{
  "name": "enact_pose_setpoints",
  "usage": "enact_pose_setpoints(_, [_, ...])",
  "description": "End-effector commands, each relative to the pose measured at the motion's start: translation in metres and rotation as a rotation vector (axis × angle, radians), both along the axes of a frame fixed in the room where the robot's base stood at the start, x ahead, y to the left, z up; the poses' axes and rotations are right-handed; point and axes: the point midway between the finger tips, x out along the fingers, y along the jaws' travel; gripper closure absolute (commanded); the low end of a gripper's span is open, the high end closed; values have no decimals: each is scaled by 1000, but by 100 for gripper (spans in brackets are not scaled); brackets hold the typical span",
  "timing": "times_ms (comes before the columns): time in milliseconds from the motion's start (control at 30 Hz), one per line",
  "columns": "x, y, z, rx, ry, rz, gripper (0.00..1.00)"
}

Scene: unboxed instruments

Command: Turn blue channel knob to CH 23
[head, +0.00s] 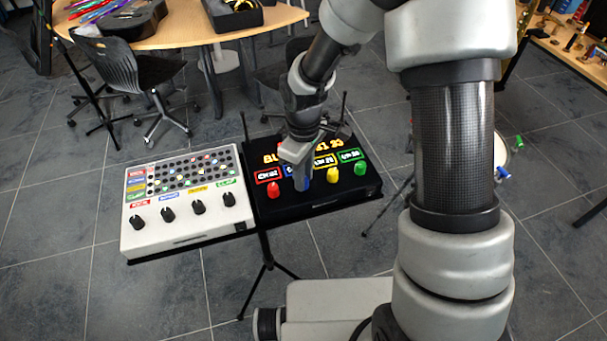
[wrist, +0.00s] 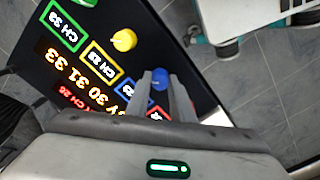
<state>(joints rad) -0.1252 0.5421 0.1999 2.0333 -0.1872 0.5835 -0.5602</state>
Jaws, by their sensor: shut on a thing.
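The black box (head: 338,198) carries a row of red, blue, yellow and green knobs, each below a framed channel label. The blue knob (head: 306,181) is second from the left in the head view, largely covered by my gripper (head: 301,178). In the wrist view, the blue knob (wrist: 160,76) sits between the fingertips of my gripper (wrist: 161,84), which is shut on it from above. The blue-framed label (wrist: 103,97) is partly hidden by a finger, and I cannot read its number. A lit orange text line (wrist: 85,82) runs across the panel, partly hidden.
The yellow knob (head: 333,175) and red knob (head: 273,188) stand close on either side; the green knob (head: 361,167) is further right. A white box (head: 185,225) with black knobs adjoins on the left. A stand (head: 267,262) is below. Chairs (head: 150,75) and a table (head: 190,30) are behind.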

Motion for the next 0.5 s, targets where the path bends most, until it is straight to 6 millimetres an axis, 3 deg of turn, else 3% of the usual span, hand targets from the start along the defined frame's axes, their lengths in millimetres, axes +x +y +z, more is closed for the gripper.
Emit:
enact_pose_setpoints(33, [1, 0, 1, 0, -1, 0, 100])
enact_pose_setpoints(67, [1, 0, 1, 0, -1, -1, 76])
enact_pose_setpoints(167, [1, 0, 1, 0, -1, -1, 60])
enact_pose_setpoints(500, [1, 0, 3, 0, -1, -1, 60])
